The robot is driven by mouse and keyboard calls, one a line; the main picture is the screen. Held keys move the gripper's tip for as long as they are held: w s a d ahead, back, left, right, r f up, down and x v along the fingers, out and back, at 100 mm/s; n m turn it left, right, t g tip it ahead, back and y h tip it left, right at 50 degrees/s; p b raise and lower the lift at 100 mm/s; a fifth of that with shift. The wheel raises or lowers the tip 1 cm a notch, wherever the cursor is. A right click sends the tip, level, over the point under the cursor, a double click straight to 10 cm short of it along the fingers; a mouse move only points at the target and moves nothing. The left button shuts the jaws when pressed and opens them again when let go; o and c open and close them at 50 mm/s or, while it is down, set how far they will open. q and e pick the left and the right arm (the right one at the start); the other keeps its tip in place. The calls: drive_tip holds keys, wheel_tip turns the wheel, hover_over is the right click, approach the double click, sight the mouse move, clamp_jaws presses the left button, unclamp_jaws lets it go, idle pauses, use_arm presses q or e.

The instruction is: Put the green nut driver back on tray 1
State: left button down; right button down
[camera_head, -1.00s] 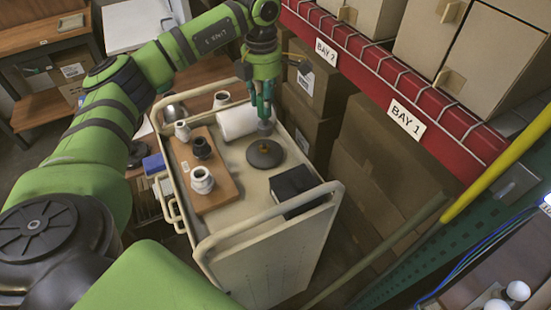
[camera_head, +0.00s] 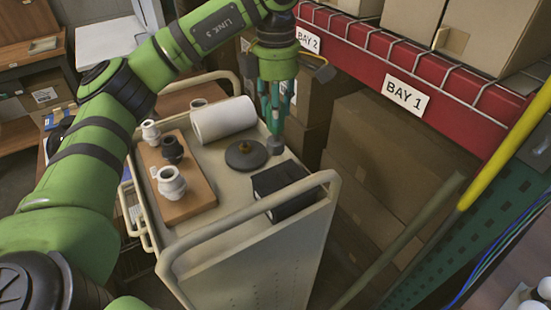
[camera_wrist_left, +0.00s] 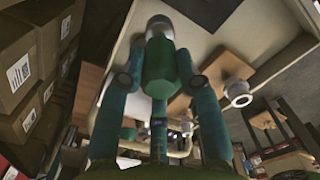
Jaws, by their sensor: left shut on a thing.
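My left gripper (camera_head: 277,110) points down over the right edge of the cart top. It is shut on the green nut driver, whose grey end (camera_head: 275,146) shows below the fingers, right of a dark round disc. Whether the grey end touches the cart cannot be told. No label reading tray 1 shows; the cart top (camera_head: 222,173) is a beige tray surface. My right gripper is not in view.
On the cart are a wooden board (camera_head: 194,203) with white and black fittings, a white roll (camera_head: 223,119), the dark disc (camera_head: 246,153) and a black box (camera_head: 283,185). A raised handle (camera_head: 240,222) borders the front. A red shelf beam (camera_head: 370,55) and cartons stand to the right.

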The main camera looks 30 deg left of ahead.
sight(275, 139)
use_arm(q)
wheel_tip(275, 139, down, 7)
drive_tip(key=shift+p, duration=1.05)
drive_tip(key=shift+a+f, duration=0.1)
drive_tip(key=shift+f, duration=0.3)
drive_tip(key=shift+f, duration=0.15)
drive_tip(key=c, duration=0.9)
unclamp_jaws()
